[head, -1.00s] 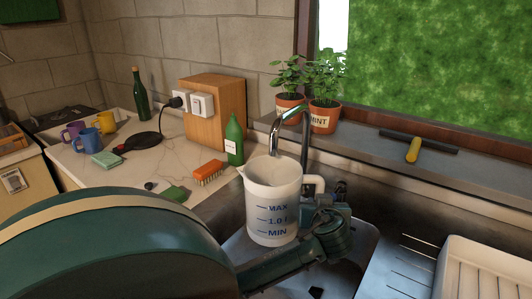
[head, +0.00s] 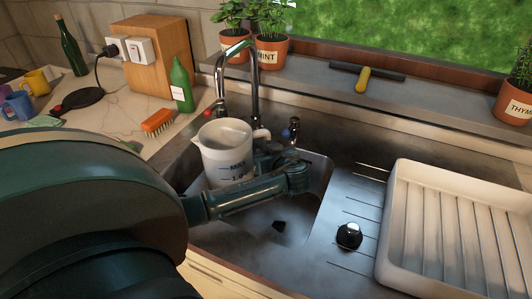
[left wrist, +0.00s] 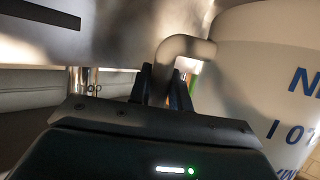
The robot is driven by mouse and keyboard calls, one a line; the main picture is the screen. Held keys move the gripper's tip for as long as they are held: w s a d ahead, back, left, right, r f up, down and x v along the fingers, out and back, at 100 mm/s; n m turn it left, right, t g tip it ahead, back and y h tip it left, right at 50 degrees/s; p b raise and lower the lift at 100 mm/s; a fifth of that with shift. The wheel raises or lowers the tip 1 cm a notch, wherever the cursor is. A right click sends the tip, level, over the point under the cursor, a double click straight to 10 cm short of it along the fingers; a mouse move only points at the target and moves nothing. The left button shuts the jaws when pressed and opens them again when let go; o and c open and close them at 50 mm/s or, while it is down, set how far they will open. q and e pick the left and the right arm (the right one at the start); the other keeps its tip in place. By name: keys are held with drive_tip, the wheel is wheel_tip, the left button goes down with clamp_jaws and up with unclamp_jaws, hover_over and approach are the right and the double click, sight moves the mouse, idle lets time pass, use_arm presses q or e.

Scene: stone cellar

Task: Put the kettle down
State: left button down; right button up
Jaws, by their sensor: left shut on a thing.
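The kettle (head: 222,150) is a white jug with blue level marks, upright and open at the top, over the sink (head: 312,215) in front of the tap (head: 253,95). My left gripper (head: 268,160) is shut on its handle, at the jug's right side. The left arm hides the kettle's foot, so I cannot tell whether it touches the sink floor. In the left wrist view the fingers (left wrist: 166,85) close around the handle (left wrist: 185,46), with the jug wall (left wrist: 262,75) to the right. A flat black disc with a cord (head: 82,98) lies on the counter. My right gripper is out of view.
A green bottle (head: 182,85) and an orange brush (head: 158,121) stand and lie left of the tap. A white ribbed rack (head: 455,225) is right of the sink. A dark knob-like object (head: 349,235) sits on the drainer. Potted plants (head: 272,50) line the sill.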

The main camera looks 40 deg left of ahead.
use_arm(q)
drive_tip(key=shift+w+f, duration=0.1)
drive_tip(key=shift+f, duration=3.15)
drive_tip(key=c, duration=1.3)
unclamp_jaws()
drive_tip(key=shift+f, duration=0.15)
drive_tip(key=shift+d, duration=0.1)
drive_tip(key=p+v, duration=0.4)
drive_tip(key=v, duration=0.3)
drive_tip(key=shift+s+d, duration=0.15)
drive_tip(key=shift+s, duration=0.1)
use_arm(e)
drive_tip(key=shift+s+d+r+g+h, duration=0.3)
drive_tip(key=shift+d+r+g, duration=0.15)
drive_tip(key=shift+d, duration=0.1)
